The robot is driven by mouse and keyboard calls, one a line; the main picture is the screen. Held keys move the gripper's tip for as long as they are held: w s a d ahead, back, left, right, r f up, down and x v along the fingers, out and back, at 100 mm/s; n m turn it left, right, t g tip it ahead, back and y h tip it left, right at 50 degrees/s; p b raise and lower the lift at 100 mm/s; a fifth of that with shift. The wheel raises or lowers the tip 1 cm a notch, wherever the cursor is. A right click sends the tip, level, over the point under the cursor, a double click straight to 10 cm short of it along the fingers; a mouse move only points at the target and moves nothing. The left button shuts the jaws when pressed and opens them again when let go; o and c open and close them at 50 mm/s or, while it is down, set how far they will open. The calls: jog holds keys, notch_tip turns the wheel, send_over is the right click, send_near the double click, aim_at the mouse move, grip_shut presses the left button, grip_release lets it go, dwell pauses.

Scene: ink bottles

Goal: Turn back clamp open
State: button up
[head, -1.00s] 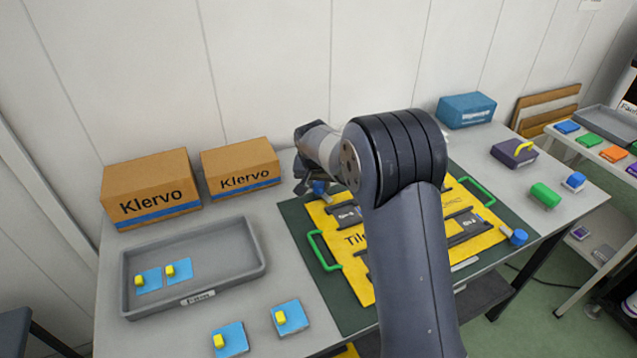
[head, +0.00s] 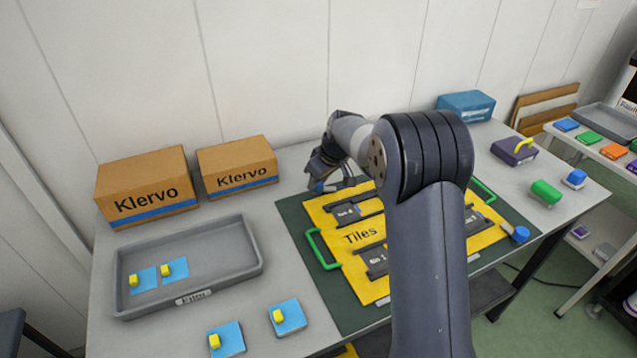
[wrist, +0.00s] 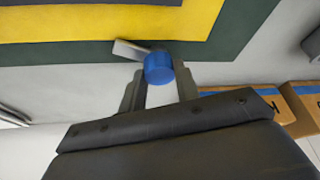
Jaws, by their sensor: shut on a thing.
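The back clamp has a round blue knob (head: 320,186) at the back left corner of the yellow "Tiles" panel (head: 330,214). In the wrist view the knob (wrist: 158,68) sits between the two fingertips, and a short grey clamp bar (wrist: 130,50) sticks out beside it, its end close to the dark green border. My gripper (wrist: 159,80) is shut on the knob. In the head view my gripper (head: 322,176) reaches down at the knob, and my arm hides part of the panel. Another blue knob (head: 521,234) stands at the panel's right side.
Two Klervo boxes (head: 147,190) stand at the back left, with a grey tray (head: 240,262) in front. Blue cards with yellow blocks (head: 286,317) lie near the front. A green handle (head: 321,250) rises at the panel's left edge. A blue box (head: 466,106) stands at the back right.

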jog(key=shift+w+d+n+g+y+b, duration=0.1)
jog(key=shift+n+g+y+b, duration=0.25)
jog(key=shift+n, duration=0.8)
jog(key=shift+n+g+y, duration=0.15)
jog(key=shift+n+g, duration=0.3)
jog(key=shift+n, duration=0.7)
jog(key=o, duration=1)
jog(key=shift+c, duration=0.2)
jog(key=shift+r, duration=0.1)
jog(key=v, duration=1)
jog(key=shift+d+r, duration=0.15)
jog(key=shift+r, duration=0.15)
